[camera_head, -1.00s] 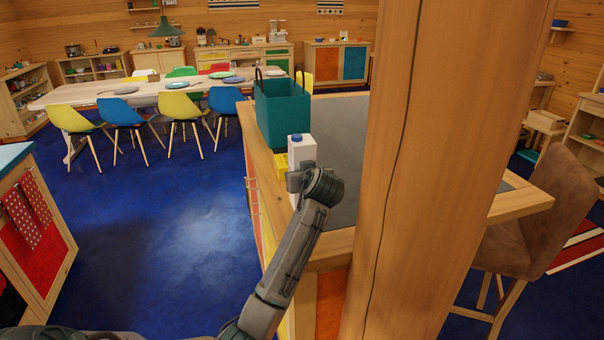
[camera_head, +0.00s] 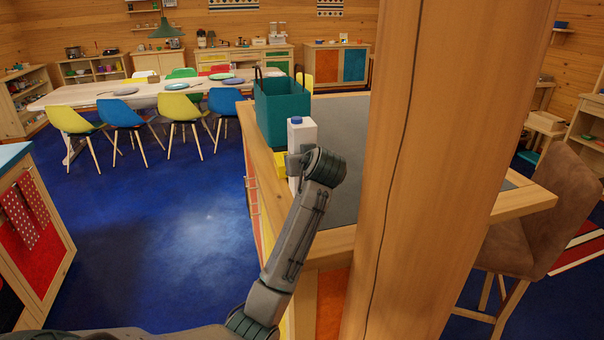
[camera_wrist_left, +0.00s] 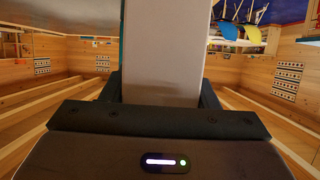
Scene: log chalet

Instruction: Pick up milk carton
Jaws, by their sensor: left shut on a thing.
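The milk carton (camera_head: 302,132) is white with a blue cap and stands upright above the near left part of the counter in the head view. My left gripper (camera_head: 296,166) is shut on its lower part, and the arm hides some of the carton. In the left wrist view, the carton (camera_wrist_left: 163,50) rises between the two dark fingers of my left gripper (camera_wrist_left: 161,92). The carton's bottom is hidden. My right gripper is not in view.
A teal bag (camera_head: 284,110) with dark handles stands on the counter (camera_head: 340,130) just behind the carton. A small yellow object (camera_head: 280,162) sits beside the gripper. A thick wooden post (camera_head: 440,170) blocks the view at right. Blue floor at left is clear.

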